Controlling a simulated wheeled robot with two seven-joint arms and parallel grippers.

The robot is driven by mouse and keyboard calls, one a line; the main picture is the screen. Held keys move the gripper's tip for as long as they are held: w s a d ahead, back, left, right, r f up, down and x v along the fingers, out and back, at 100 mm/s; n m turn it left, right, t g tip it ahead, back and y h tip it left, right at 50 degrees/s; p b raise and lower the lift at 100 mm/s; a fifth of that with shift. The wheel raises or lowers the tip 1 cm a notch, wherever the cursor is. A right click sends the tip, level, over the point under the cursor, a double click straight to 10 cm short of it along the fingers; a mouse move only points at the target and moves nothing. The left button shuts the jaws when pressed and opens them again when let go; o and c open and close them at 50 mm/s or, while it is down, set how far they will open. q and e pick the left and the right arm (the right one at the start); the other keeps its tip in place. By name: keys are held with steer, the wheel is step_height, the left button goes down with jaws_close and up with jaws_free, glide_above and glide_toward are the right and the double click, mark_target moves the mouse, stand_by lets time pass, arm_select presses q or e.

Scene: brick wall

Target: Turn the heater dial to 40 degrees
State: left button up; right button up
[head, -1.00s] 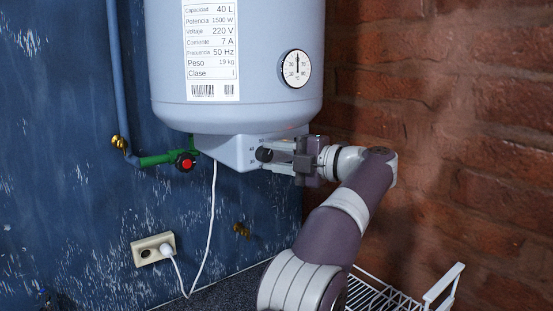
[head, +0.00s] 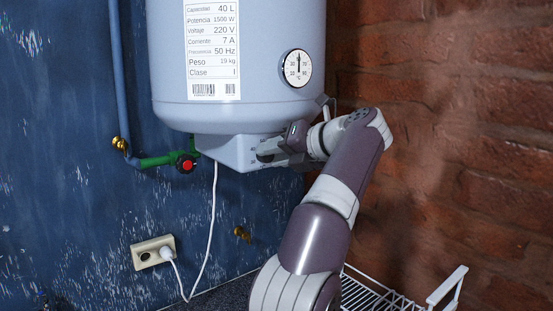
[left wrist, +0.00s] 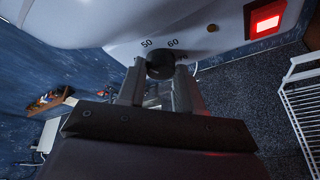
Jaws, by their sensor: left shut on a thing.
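The heater (head: 240,120) is a pale blue-grey tank with a box-shaped control housing (head: 228,150) under it. The black dial (left wrist: 160,66) is on this housing, with the printed marks 50 and 60 showing above it in the left wrist view. My left gripper (head: 268,156) is shut on the dial, one finger on each side. In the left wrist view my left gripper (left wrist: 158,88) points straight at the dial. My right gripper is not in view.
A round gauge (head: 297,68) is on the tank's front. A red lit lamp (left wrist: 266,20) is on the housing. A green pipe with a red valve (head: 186,163) is at left. A white cable hangs to a socket (head: 153,251). A white wire rack (head: 375,297) stands below right.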

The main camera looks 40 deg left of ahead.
arm_select(q)
steer(key=shift+s+a+r+n+t+h+b, duration=0.15)
steer(key=shift+n+t+h+b, duration=0.15)
steer(key=shift+n+t+b, duration=0.75)
steer(key=shift+s+d+f+n+t+h+b, duration=0.15)
steer(key=shift+n+t+h+b, duration=0.15)
steer(key=shift+n+t+b, duration=0.75)
steer(key=shift+a+r+n+g, duration=0.1)
steer(key=shift+r+n+g, duration=0.05)
steer(key=shift+n+g, duration=0.25)
steer(key=o, duration=1)
steer(key=shift+a, duration=0.1)
steer(key=p+v, duration=0.2)
steer(key=v, duration=1)
steer(key=shift+d, duration=0.3)
